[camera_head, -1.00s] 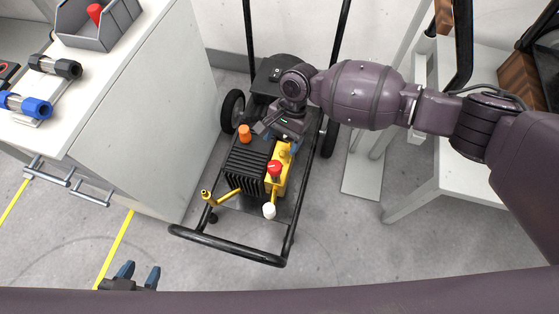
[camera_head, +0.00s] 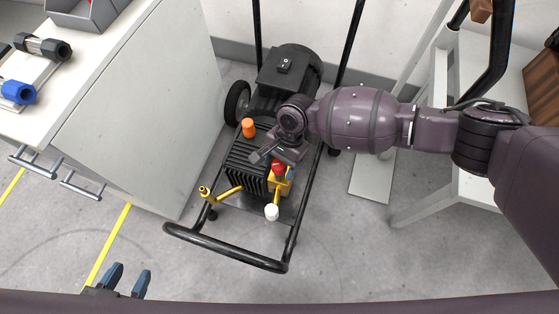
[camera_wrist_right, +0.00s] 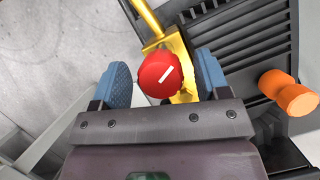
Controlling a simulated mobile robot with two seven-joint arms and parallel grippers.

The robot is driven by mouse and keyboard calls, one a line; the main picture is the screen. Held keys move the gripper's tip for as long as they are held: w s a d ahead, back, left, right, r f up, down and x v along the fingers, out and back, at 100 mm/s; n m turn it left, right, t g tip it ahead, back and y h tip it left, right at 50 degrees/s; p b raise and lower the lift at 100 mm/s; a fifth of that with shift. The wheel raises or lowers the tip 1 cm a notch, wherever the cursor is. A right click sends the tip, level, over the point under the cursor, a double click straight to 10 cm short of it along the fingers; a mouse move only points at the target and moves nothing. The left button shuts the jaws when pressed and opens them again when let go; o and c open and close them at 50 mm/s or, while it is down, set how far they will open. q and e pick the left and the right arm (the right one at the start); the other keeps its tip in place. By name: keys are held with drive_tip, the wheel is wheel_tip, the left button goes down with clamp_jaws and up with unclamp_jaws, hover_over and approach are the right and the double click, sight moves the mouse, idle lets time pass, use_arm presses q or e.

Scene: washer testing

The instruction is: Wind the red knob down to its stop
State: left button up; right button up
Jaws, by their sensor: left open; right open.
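The red knob (camera_head: 278,167) sits on a yellow block (camera_head: 282,187) on the black pump of a wheeled cart. In the right wrist view the red knob (camera_wrist_right: 160,74) has a white mark on its top, slanting up to the right. My right gripper (camera_wrist_right: 163,80) is open, with one blue finger on each side of the knob. A gap shows on the left; the right finger is closer to the knob. I cannot tell whether the fingers are level with it. In the head view my right gripper (camera_head: 277,163) partly covers the knob. My left gripper (camera_head: 127,279) is open and empty at the lower left.
An orange cap (camera_head: 248,128) stands on the pump beside my right gripper. A white cap (camera_head: 271,212) and the cart's black handle (camera_head: 225,250) are in front. A white cabinet (camera_head: 150,110) stands left, a white table (camera_head: 455,190) right.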

drive_tip(key=shift+c, duration=0.5)
drive_tip(key=c, duration=0.8)
use_arm(q)
drive_tip(key=shift+r, duration=0.1)
use_arm(e)
drive_tip(key=shift+c, duration=0.2)
use_arm(q)
drive_tip(key=shift+w+r+p, duration=0.1)
drive_tip(key=shift+r+p, duration=0.1)
drive_tip(key=shift+p, duration=0.3)
use_arm(e)
drive_tip(key=shift+r+n, duration=0.1)
drive_tip(key=shift+n, duration=0.2)
